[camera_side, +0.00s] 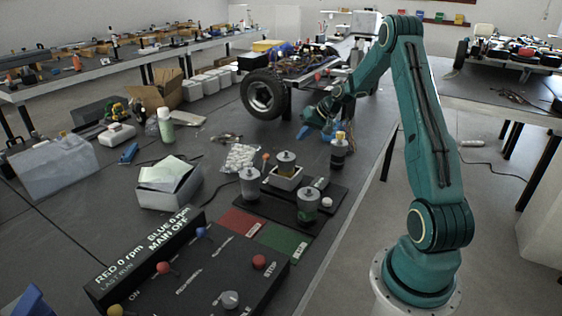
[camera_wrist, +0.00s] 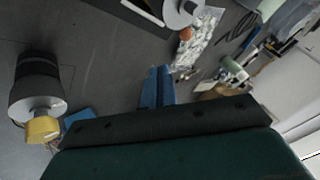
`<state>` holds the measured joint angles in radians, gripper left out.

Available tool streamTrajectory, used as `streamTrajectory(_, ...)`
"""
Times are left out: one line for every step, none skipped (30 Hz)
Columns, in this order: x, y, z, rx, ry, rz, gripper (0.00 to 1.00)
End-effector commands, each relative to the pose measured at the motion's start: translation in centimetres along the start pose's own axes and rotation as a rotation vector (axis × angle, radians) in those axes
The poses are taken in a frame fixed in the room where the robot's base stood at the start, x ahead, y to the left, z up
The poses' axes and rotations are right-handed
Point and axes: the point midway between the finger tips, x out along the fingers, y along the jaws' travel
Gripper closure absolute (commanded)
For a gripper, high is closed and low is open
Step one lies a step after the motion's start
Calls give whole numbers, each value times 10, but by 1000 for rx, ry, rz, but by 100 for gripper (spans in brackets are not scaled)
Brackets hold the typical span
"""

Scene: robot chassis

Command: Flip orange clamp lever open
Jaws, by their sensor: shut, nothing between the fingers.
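A small orange knob (camera_side: 266,157), which looks like the end of the clamp lever, stands at the back left of a fixture (camera_side: 286,180) in the side view. An orange ball (camera_wrist: 186,33), likely the same knob, shows near the top of the wrist view. The lever's shaft is hard to make out. My gripper (camera_side: 308,127) hangs above the bench, behind and right of the knob and clear of it. In the wrist view its blue fingers (camera_wrist: 157,85) are together with nothing between them.
A dark bottle with a yellow cap (camera_side: 339,150) stands just right of my gripper. Grey cylinders (camera_side: 250,186) (camera_side: 308,207) flank the fixture. A wheeled chassis (camera_side: 264,94) is behind. A control panel (camera_side: 190,265) lies in front. A bag of white pieces (camera_side: 241,157) lies left of the knob.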

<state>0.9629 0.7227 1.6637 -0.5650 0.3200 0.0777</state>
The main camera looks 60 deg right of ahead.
Motion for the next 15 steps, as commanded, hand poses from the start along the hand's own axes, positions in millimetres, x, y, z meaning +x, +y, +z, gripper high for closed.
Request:
streamTrajectory(0,0,0,0,1,0,100)
streamTrajectory(0,0,0,0,1,0,100)
streamTrajectory(0,0,0,0,1,0,100)
streamTrajectory(0,0,0,0,1,0,100)
streamTrajectory(1,0,0,0,0,0,100)
streamTrajectory(2,0,0,0,0,0,100)
streamTrajectory(3,0,0,0,0,0,100)
streamTrajectory(4,0,0,0,0,0,100)
streamTrajectory(6,0,0,0,0,0,100)
streamTrajectory(8,0,0,0,0,0,100)
streamTrajectory(10,0,0,0,0,1,100)
streamTrajectory(14,0,0,0,-1,1,100)
streamTrajectory(17,0,0,0,-1,1,100)
streamTrajectory(20,0,0,0,-2,1,100)
streamTrajectory(24,0,0,-1,-2,1,100)
